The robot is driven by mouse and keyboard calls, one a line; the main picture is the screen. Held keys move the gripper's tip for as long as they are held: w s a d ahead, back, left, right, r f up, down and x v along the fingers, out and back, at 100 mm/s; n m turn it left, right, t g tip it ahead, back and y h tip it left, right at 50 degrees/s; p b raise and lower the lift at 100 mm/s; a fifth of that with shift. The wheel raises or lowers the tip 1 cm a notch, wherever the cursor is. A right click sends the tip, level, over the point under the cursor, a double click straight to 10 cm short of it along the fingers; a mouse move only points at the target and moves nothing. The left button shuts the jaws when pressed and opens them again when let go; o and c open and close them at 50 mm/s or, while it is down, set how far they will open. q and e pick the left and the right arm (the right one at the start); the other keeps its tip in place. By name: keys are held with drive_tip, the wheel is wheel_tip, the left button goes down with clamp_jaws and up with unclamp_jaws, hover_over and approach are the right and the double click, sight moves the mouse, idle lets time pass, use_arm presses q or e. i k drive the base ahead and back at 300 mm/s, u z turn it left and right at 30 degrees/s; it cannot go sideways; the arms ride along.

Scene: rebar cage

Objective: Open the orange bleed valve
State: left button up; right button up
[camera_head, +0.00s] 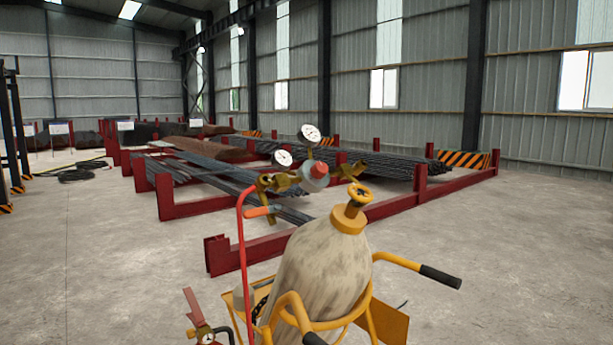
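A gas cylinder (322,265) with a worn beige body and a yellow collar stands tilted on a yellow hand cart in the lower middle. A brass valve with a round handwheel (357,196) tops it. A brass regulator with a red-ended grey body (314,175) and two white dial gauges (310,134) sits left of the valve. A small orange lever (262,211) sticks out roughly level below the brass fitting on the regulator's left, beside a red hose (241,250). I cannot tell its inner valve state. Neither of my grippers is in view.
The cart's yellow handles with black grips (440,277) reach right and toward me. A red-handled fitting with a small gauge (205,335) is at the bottom left. Red racks (250,250) with steel bars stand behind.

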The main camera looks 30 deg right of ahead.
sight(252, 213)
drive_tip(key=k, duration=0.65)
drive_tip(key=z, duration=0.7)
drive_tip(key=i, duration=1.45)
drive_tip(key=u, duration=0.65)
